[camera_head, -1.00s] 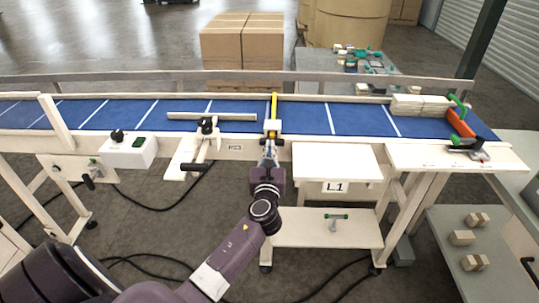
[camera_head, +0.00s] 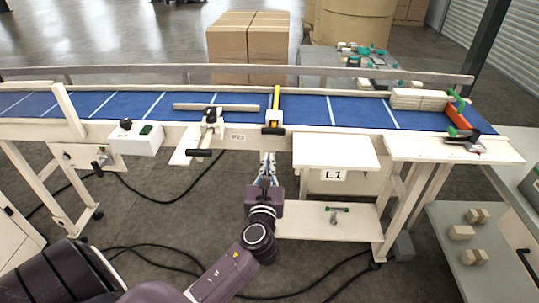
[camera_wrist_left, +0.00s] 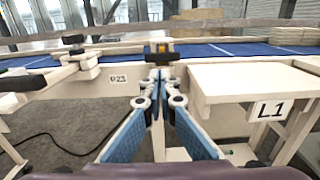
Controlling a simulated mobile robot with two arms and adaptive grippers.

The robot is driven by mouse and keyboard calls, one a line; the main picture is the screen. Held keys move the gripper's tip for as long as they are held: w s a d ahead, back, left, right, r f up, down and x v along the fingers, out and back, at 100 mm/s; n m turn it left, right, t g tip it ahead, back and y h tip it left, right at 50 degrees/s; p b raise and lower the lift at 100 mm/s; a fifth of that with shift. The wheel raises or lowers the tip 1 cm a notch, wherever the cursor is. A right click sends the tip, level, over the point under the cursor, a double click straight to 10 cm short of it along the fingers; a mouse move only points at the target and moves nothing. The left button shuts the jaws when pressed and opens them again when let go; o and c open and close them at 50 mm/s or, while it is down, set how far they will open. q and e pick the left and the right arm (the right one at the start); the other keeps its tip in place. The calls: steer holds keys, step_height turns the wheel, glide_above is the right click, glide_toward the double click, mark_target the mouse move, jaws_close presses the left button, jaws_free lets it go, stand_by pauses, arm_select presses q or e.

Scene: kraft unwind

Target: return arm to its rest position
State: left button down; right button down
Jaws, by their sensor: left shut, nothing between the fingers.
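My left gripper (camera_head: 267,158) hangs in front of the near side of the conveyor, just left of the white shelf (camera_head: 335,152) marked L1. It is shut and empty. In the left wrist view its two blue fingers (camera_wrist_left: 157,78) meet at the tips. Just beyond the tips, the yellow bar and black block (camera_head: 274,127) stand at the conveyor's edge, apart from the fingers as far as I can tell. My left arm (camera_head: 215,275) reaches up from the bottom left. My right gripper does not show.
The blue conveyor belt (camera_head: 350,112) crosses the view, with a white control box (camera_head: 136,139) and a clamp handle (camera_head: 198,152) on its near side. Pale blocks (camera_head: 420,99) sit at its right end. A grey table (camera_head: 450,225) with small blocks stands at lower right. Cables lie on the floor.

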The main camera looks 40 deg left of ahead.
arm_select(q)
steer(key=s+d+f+n+g+h+b, duration=0.1)
steer(key=s+d+f+n+g+h, duration=0.25)
steer(key=f, duration=1.05)
steer(key=s+d+f+n+g+h, duration=0.15)
steer(key=s+f+n, duration=0.35)
steer(key=f, duration=0.9)
steer(key=s+d+f+n+g+h+b, duration=0.1)
steer(key=s+d+f+n+g, duration=0.3)
steer(key=f, duration=1)
steer(key=s+d+f+n+g+h, duration=0.1)
steer(key=s+f+n, duration=0.4)
steer(key=s, duration=0.7)
steer(key=s+d+f+n+g+h, duration=0.1)
steer(key=s+f+n, duration=0.3)
steer(key=s+f, duration=0.5)
steer(key=s+d+f+n+g+h, duration=0.1)
steer(key=s+d+f+n+g, duration=0.2)
steer(key=s, duration=1.2)
step_height(320, 180, down, 4)
steer(key=n, duration=0.2)
steer(key=shift+n+b, duration=0.35)
steer(key=shift+b, duration=0.05)
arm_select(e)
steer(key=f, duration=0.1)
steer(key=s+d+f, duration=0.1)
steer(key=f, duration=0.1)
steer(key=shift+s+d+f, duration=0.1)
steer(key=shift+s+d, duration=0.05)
